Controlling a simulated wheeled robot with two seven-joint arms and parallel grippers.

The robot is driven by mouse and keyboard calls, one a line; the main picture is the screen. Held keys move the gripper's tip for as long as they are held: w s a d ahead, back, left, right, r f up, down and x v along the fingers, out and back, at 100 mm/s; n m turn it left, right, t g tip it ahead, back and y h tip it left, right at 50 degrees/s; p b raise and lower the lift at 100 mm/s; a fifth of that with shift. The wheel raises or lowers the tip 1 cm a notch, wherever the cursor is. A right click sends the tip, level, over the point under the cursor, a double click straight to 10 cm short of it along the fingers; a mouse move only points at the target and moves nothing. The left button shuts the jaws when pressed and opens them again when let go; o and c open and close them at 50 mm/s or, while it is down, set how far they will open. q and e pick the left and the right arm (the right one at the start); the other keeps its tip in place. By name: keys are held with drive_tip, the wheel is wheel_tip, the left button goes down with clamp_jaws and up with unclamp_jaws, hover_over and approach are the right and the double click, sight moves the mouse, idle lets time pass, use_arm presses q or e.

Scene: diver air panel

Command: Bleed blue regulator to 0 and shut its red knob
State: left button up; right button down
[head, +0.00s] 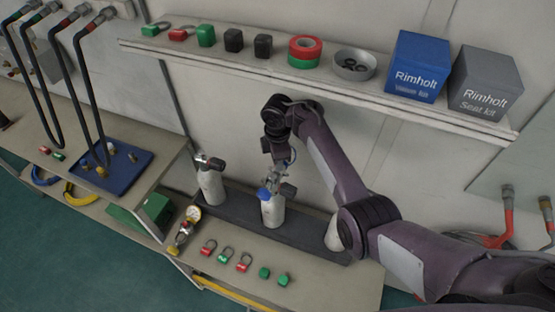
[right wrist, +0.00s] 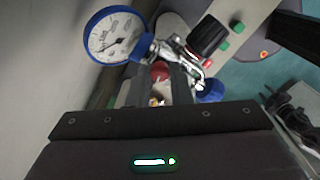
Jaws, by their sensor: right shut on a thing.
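The blue regulator (head: 264,194) sits on the middle grey cylinder (head: 273,213) in the rack. In the right wrist view its blue-rimmed gauge (right wrist: 115,35) is at upper left, with a thin dark needle on a white dial; the numbers are too small to read. A red knob (right wrist: 160,71) shows between my right gripper's fingers (right wrist: 160,88), and the gripper is shut on it. A black knob (right wrist: 209,38) and a blue part (right wrist: 211,91) are to the right of the fingers. My right gripper (head: 275,174) is above the cylinder in the head view. My left gripper is out of view.
Another cylinder (head: 211,186) stands left in the dark rack (head: 240,207). A loose gauge assembly (head: 186,224) and several red and green tags and blocks lie on the bench front. A shelf (head: 215,54) with boxes runs behind. A blue tray (head: 125,171) is at left.

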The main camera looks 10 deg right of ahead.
drive_tip(key=c, duration=1.3)
unclamp_jaws()
wheel_tip(320, 180, up, 8)
drive_tip(key=shift+f+b, duration=0.1)
drive_tip(key=shift+b, duration=0.2)
